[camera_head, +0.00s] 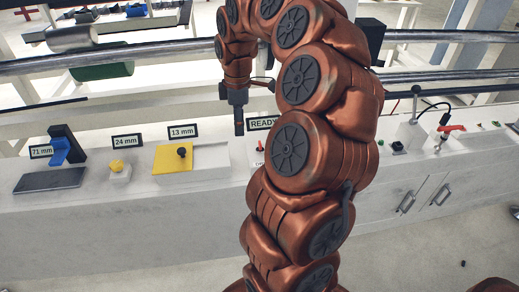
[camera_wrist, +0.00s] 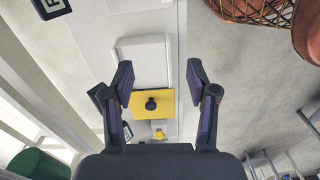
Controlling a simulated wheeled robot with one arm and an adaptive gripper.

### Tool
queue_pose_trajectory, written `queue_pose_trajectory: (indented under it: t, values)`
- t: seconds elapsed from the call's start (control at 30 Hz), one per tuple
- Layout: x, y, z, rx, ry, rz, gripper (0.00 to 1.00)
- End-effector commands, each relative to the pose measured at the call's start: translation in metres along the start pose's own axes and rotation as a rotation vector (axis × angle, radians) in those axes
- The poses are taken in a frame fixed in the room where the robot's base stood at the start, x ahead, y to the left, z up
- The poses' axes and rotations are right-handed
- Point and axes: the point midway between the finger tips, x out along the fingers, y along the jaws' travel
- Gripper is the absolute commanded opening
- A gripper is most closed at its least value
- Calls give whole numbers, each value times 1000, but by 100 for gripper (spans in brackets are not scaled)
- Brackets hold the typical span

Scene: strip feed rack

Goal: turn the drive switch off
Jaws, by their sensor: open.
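A small red-tipped switch (camera_head: 260,147) stands on a white plate below the READY sign (camera_head: 262,123) in the head view. It may be the drive switch, but I cannot read its label. My gripper (camera_head: 239,128) points down over the bench, left of that switch and apart from it. In the wrist view my gripper (camera_wrist: 158,76) is open with nothing between its fingers. Beyond them lie a yellow plate with a black knob (camera_wrist: 151,104) and a white block (camera_wrist: 143,60). The switch does not clearly show in the wrist view.
Left on the bench are a yellow knob (camera_head: 117,166), a blue block (camera_head: 60,150) and signs for 71, 24 and 13 mm. To the right stand a black button (camera_head: 398,147) and a red-handled lever (camera_head: 452,128). Metal rails (camera_head: 140,56) run behind.

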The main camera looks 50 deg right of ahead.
Motion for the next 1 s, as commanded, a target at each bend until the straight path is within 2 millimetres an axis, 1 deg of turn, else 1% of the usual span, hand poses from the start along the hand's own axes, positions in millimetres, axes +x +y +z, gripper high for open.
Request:
queue_pose_trajectory:
  t: [0.03, 0.1, 0.2, 0.3, 0.47, 0.57, 0.77, 0.9, 1.0]
  values:
    - [17, 14, 15, -7, -1, -1, 58]
    - [28, 29, 33, -24, -8, 2, 58]
    - [38, 42, 52, -43, -15, 2, 58]
    - [43, 49, 63, -52, -21, 4, 58]
    - [49, 51, 67, -57, -24, 2, 58]
    - [57, 50, 67, -58, -23, 2, 58]
    - [84, 50, 68, -55, -24, 0, 58]
    - [105, 49, 68, -57, -23, -2, 58]
    - [115, 50, 68, -55, -22, 2, 58]
